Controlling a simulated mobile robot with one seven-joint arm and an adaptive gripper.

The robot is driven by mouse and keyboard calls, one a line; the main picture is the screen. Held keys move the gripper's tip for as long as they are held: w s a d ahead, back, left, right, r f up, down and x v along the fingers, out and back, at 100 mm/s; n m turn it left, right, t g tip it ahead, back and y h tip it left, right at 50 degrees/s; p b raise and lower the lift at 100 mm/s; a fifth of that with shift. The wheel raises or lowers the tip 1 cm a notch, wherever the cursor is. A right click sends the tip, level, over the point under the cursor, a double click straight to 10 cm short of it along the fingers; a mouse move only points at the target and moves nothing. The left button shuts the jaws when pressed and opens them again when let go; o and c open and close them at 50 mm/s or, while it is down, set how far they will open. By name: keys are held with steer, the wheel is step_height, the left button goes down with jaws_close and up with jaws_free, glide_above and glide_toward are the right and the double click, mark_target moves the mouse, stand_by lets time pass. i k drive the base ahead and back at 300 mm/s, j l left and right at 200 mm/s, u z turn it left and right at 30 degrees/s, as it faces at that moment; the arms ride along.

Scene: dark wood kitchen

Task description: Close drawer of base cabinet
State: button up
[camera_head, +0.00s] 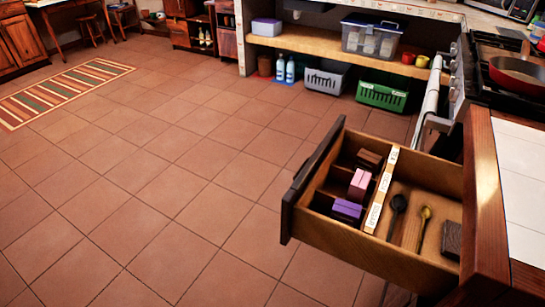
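The drawer (380,262) of the base cabinet (484,215) is pulled out at the lower right. Its dark front panel (312,180) faces left, toward the open floor. Inside, a light divider strip (381,190) separates small boxes, among them a pink one (360,184) and a purple one (347,210), from a black spoon (397,212), a yellowish spoon (422,226) and a dark block (451,239). The drawer's handle is not visible. My gripper is not in view.
The tiled floor (150,190) left of the drawer is clear. A striped rug (62,92) lies at the far left. Behind the drawer are a stove with a pan (518,72) and an open shelf (310,42) with bins, including a green basket (382,96).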

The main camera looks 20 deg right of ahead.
mark_target(422, 178)
steer(key=i+j, duration=0.7)
steer(key=i, duration=0.15)
steer(key=i+j+z, duration=0.55)
steer(key=z, duration=1.55)
steer(key=k+l, duration=0.3)
steer(key=k+l+z, duration=0.1)
steer(key=k+l, duration=0.15)
steer(key=l, duration=0.2)
